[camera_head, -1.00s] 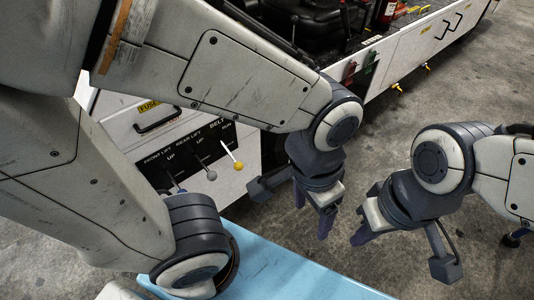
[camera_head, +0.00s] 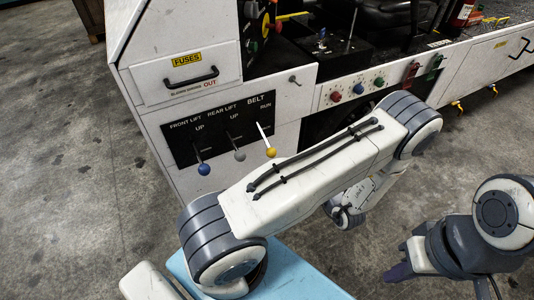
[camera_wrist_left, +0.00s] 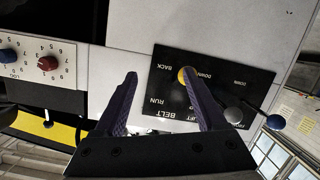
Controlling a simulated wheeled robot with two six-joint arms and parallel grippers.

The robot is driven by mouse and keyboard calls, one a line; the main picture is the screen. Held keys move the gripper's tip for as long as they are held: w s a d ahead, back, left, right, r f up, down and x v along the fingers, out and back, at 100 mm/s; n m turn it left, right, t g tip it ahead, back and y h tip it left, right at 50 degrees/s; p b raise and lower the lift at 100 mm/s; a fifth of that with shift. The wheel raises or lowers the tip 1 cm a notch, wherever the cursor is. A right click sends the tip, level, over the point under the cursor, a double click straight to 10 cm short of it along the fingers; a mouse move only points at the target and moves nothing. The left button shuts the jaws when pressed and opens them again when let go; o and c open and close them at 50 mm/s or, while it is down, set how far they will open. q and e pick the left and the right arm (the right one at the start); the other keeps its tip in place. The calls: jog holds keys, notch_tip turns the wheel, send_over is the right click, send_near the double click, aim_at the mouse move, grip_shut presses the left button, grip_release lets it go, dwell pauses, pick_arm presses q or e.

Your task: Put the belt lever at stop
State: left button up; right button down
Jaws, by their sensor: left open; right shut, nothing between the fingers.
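The belt lever has a white shaft and a yellow knob (camera_head: 271,152), at the right of a black lever panel (camera_head: 181,154). Its knob hangs low, below the RUN label. In the left wrist view the panel appears upside down and the yellow knob (camera_wrist_left: 183,74) shows near the BACK label, partly overlapped by a fingertip. My left gripper (camera_wrist_left: 159,74) is open, with its purple fingers before the panel; I cannot tell whether it touches the lever. It is hidden in the head view. My right gripper (camera_head: 392,265) is shut and empty at the lower right, away from the panel.
A blue-knobbed front lift lever (camera_head: 203,169) and grey-knobbed rear lift lever (camera_head: 239,155) stand beside the belt lever. A fuse drawer (camera_head: 190,79) is above. Several coloured knobs, including a red one (camera_head: 337,97), sit right of the panel. Grey floor (camera_head: 65,160) is clear at the left.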

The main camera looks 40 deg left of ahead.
aim_at(274, 156)
pick_arm(q)
jog(key=s+a+y, duration=0.3)
jog(key=shift+s+a+n+g, duration=0.1)
jog(key=shift+s+n+g, duration=0.25)
jog(key=shift+n+g, duration=0.05)
jog(key=x, duration=1)
grip_shut()
dwell(0.8)
